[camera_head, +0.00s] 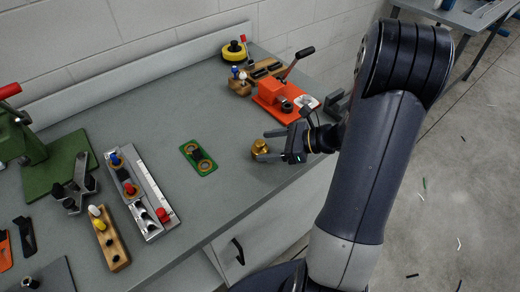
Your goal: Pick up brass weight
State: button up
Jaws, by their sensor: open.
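The brass weight (259,147) is a small gold-coloured piece standing on the grey bench top, near its right side. My gripper (267,146) reaches in from the right, low over the bench. Its jaws are open, with one finger on the far side of the weight and one on the near side. The weight appears to lie between or just at the fingertips. I cannot tell whether either finger touches it.
A green plate with round brass parts (198,158) lies left of the weight. An orange lever tool (275,98) stands behind my gripper. A grey fixture with knobs (140,195) and a wooden block (109,239) are further left. The bench (235,205) is clear in front.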

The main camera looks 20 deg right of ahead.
aim_at(255, 147)
jog(key=x, duration=0.5)
jog(key=shift+f, duration=0.15)
jog(key=c, duration=1.3)
jog(key=shift+c, duration=0.9)
